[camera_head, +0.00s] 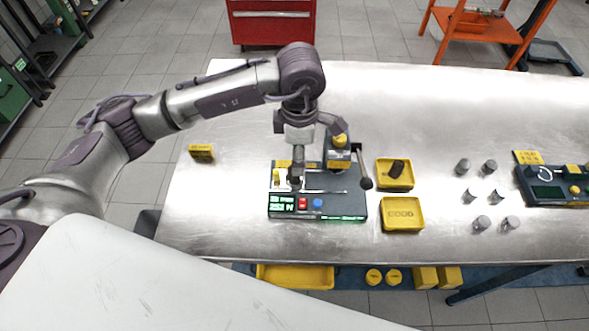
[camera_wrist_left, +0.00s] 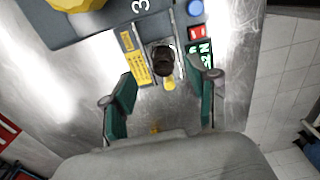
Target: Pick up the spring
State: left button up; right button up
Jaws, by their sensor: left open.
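A dark, coil-like cylinder, which looks like the spring (camera_wrist_left: 163,60), stands on the tester in the left wrist view. A small yellow part shows just beside it. The tester (camera_head: 340,213) is a dark box with a green display and red and blue buttons. My left gripper (camera_head: 297,168) points down over the tester's left part. In the left wrist view its open green-padded fingers (camera_wrist_left: 161,78) lie to either side of the spring's line, with nothing held between them. In the head view the gripper largely hides the spring. A second dark cylinder (camera_head: 398,168) lies in a yellow tray (camera_head: 394,185). My right gripper is not in view.
The tester's lever with a round knob (camera_head: 366,183) sticks out on its right. A second yellow tray (camera_head: 402,227) lies nearer the front edge. Several grey metal cylinders (camera_head: 483,223) stand farther right, before another device (camera_head: 556,190). The bench (camera_head: 450,110) is clear at the back.

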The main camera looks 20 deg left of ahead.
pick_arm(q)
jog(key=f+p, duration=0.1)
jog(key=f, duration=0.1)
jog(key=f+p, duration=0.1)
jog(key=f, duration=0.1)
jog(key=shift+s+a+p, duration=0.25)
jog(key=shift+a+p, duration=0.05)
jog(key=shift+p, duration=0.05)
jog(key=shift+f, duration=0.6)
jog(key=shift+w, duration=0.1)
grip_shut()
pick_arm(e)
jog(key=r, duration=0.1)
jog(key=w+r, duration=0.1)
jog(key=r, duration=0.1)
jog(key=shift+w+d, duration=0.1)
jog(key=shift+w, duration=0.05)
pick_arm(q)
jog(key=shift+r, duration=0.15)
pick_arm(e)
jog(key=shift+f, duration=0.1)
